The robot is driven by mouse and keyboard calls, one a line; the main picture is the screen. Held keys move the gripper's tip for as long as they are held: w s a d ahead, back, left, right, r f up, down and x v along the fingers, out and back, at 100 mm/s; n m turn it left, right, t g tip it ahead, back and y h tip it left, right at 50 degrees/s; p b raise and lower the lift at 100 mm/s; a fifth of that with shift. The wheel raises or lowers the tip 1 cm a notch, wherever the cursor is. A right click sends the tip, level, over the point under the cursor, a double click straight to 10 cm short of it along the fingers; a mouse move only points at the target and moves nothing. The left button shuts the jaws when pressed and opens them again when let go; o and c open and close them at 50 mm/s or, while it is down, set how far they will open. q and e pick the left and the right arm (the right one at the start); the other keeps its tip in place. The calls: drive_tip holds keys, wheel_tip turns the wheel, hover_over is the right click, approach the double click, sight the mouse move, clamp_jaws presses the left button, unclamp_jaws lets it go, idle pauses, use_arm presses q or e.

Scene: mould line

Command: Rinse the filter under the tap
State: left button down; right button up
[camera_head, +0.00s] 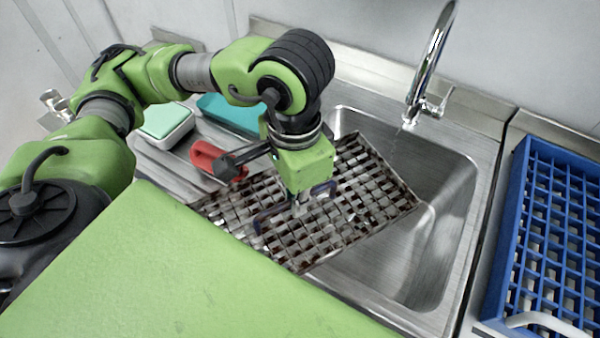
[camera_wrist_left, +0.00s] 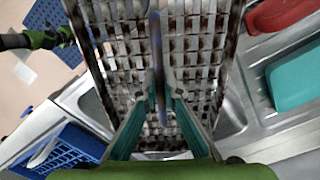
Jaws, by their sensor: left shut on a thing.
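The filter (camera_head: 372,190) is a flat metal grid with dark brown grime on its bars. It is tilted over the left part of the steel sink (camera_head: 445,215), and it also fills the middle of the left wrist view (camera_wrist_left: 205,45). My left gripper (camera_head: 298,207) is shut on the filter's thin handle; its teal fingers show in the left wrist view (camera_wrist_left: 160,98). The tap (camera_head: 430,62) arches over the sink's back right, with a faint thin streak of water below its spout, beside the filter. A small green and black part at the left of the wrist view looks like my right gripper (camera_wrist_left: 55,38).
A blue rack (camera_head: 515,235) stands right of the sink. Left of the sink are a red object (camera_head: 207,158), a teal tray (camera_head: 228,108) and a white dish with a pale green top (camera_head: 165,122). The sink's right side is clear.

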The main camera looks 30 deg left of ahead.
sight(345, 170)
use_arm(q)
drive_tip(key=shift+w+d, duration=0.15)
drive_tip(key=shift+w, duration=0.3)
drive_tip(key=w, duration=0.3)
drive_tip(key=w+d+f, duration=0.1)
drive_tip(key=w, duration=0.2)
drive_tip(key=w+f, duration=0.1)
drive_tip(key=w, duration=0.2)
drive_tip(key=shift+w+d+f, duration=0.2)
drive_tip(key=shift+w+f, duration=0.05)
drive_tip(key=shift+w, duration=0.1)
drive_tip(key=shift+w+d+f+b, duration=0.15)
drive_tip(key=shift+w+b, duration=0.55)
drive_tip(key=shift+w, duration=0.75)
drive_tip(key=shift+d, duration=0.15)
drive_tip(key=shift+d+b, duration=0.5)
drive_tip(key=shift+b, duration=0.05)
